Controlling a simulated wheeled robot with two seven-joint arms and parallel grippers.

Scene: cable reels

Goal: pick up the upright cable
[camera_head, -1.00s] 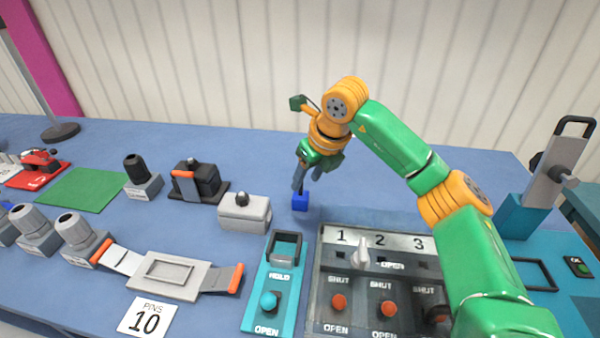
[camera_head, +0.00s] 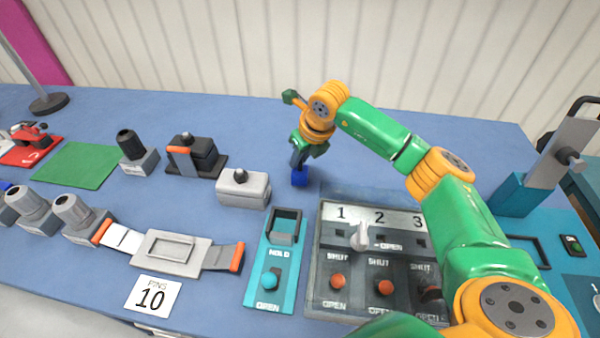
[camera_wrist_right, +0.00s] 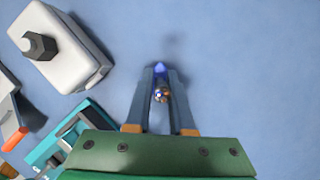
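The upright cable stands on the blue table behind the numbered panel; its blue lower end (camera_head: 299,177) shows below my right gripper (camera_head: 298,161). In the right wrist view its round, metallic and copper-coloured top (camera_wrist_right: 161,95) sits between the fingers, with blue (camera_wrist_right: 159,69) beyond it. My right gripper (camera_wrist_right: 160,77) points down, and its two fingers look closed against the cable's sides. The fingers hide most of the cable's length. I cannot tell whether it is clear of the table. My left gripper is not in view.
A grey-white block with a black knob (camera_head: 243,188) stands just left of the cable. The teal HOLD/OPEN unit (camera_head: 268,260) and numbered switch panel (camera_head: 372,215) are in front. The table behind and right of the cable is clear. A tall lever stand (camera_head: 560,155) is at right.

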